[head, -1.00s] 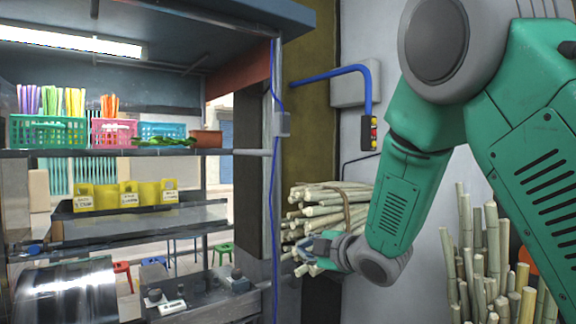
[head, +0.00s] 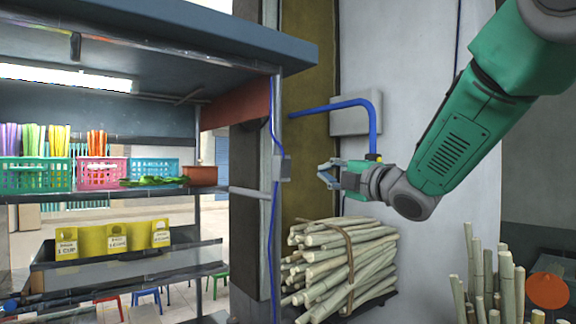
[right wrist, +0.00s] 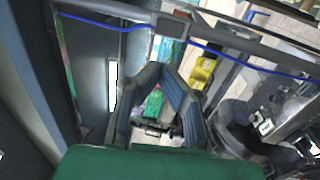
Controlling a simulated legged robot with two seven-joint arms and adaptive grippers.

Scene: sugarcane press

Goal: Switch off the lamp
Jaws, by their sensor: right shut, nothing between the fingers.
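The lamp, a bright white tube (head: 65,77), is lit under the stall roof in the head view. It also shows as a white strip in the right wrist view (right wrist: 112,87). A small grey box (head: 282,168) sits on the stall post with a blue cable; a grey box in the right wrist view (right wrist: 171,24) lies beyond my fingertips. My right gripper (head: 325,174) is shut and empty, to the right of the post box and apart from it; its fingers meet in the right wrist view (right wrist: 160,72). My left gripper is out of view.
A wall box (head: 355,115) with a blue pipe (head: 330,105) is behind my right gripper; the pipe's lower end is mostly hidden by my wrist. Bundled cane (head: 340,265) lies below. Baskets (head: 100,173) stand on the stall shelf. Loose canes (head: 490,280) stand at lower right.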

